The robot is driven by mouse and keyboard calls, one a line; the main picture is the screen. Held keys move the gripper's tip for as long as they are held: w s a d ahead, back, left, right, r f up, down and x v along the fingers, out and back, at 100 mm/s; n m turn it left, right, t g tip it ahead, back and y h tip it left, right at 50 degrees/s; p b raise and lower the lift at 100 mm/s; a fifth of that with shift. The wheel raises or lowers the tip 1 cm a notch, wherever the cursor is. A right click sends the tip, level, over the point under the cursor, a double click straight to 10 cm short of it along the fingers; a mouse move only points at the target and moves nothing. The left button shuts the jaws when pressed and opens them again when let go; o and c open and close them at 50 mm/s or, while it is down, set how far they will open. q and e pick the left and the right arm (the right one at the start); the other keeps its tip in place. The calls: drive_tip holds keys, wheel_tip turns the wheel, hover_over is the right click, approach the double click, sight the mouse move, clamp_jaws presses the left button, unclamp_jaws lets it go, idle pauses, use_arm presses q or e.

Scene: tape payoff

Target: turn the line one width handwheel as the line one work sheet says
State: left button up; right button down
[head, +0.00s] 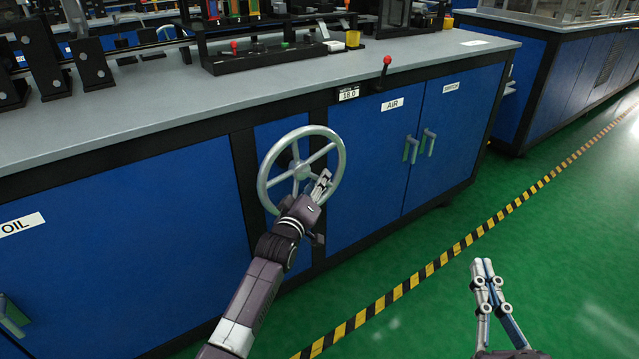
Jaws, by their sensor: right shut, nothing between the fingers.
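The line one width handwheel (272,163), a grey spoked wheel, stands upright on the front of the blue cabinet. My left gripper (326,178) is at the wheel's lower right, its fingers overlapping the rim and a spoke area. I cannot tell whether it is closed around the rim. A small width readout (349,93) above the wheel appears to show 18.0, but the digits are small. My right gripper (482,265) is shut and empty, above the green floor at lower right. No legible work sheet shows; a blank-looking white sheet (476,42) lies on the bench top.
A red-knobbed lever (386,66) projects at the bench edge, right of the readout. Cabinet doors marked AIR (392,104) have handles (411,149). An OIL label (21,224) is at far left. Yellow-black tape (425,273) crosses the open green floor.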

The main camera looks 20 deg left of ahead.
use_arm(q)
drive_tip(key=shift+w, duration=0.65)
use_arm(e)
drive_tip(key=r, duration=0.1)
drive_tip(key=r+t, duration=0.1)
drive_tip(key=shift+s+a+r+t, duration=0.1)
drive_tip(key=shift+s+r+t, duration=0.2)
drive_tip(key=shift+r, duration=0.05)
use_arm(q)
drive_tip(key=shift+c, duration=0.6)
clamp_jaws()
